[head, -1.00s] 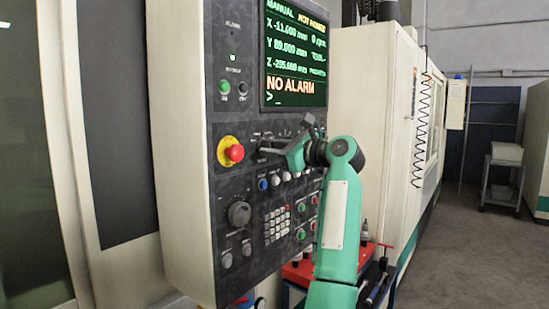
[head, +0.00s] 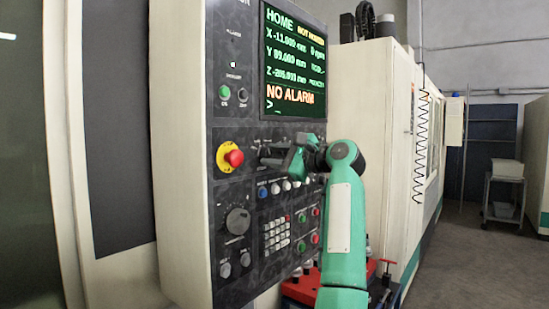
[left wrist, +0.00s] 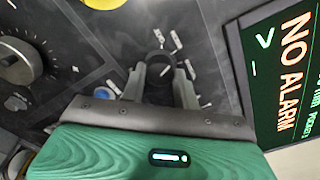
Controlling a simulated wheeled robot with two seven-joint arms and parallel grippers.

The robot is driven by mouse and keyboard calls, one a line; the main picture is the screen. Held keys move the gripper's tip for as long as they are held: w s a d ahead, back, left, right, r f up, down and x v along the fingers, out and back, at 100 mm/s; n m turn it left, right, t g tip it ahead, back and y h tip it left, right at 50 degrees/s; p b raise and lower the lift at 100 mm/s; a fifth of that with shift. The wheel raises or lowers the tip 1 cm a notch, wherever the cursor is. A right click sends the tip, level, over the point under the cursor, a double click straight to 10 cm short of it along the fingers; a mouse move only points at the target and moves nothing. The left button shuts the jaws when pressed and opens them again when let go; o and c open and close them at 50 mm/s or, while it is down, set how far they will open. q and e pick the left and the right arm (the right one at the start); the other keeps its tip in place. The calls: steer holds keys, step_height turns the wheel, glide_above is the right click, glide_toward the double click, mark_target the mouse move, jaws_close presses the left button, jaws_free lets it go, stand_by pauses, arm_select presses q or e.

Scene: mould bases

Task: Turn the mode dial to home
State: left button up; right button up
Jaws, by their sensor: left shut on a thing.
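The mode dial (left wrist: 160,66) is a dark round knob on the control panel, with small white labels around it in the left wrist view. My left gripper (left wrist: 161,80) is shut on it, one finger on each side. My right gripper is not in view.
A red emergency stop (head: 233,158) on a yellow ring sits left of the gripper. A large dial (head: 238,221), a keypad (head: 276,234) and several buttons are below. A red tool cart (head: 302,286) stands beneath the panel.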

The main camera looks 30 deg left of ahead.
arm_select(q)
steer(key=o, duration=1)
steer(key=shift+d, duration=0.35)
steer(key=d+b, duration=0.1)
steer(key=d, duration=0.3)
steer(key=d+b, duration=0.1)
steer(key=d, duration=0.3)
steer(key=s+d, duration=0.1)
steer(key=d, duration=0.4)
steer(key=shift+d+b, duration=0.1)
steer(key=shift+b, duration=0.3)
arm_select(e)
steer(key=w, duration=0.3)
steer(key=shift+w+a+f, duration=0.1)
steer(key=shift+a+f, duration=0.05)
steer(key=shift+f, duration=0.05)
arm_select(q)
steer(key=shift+s, duration=0.1)
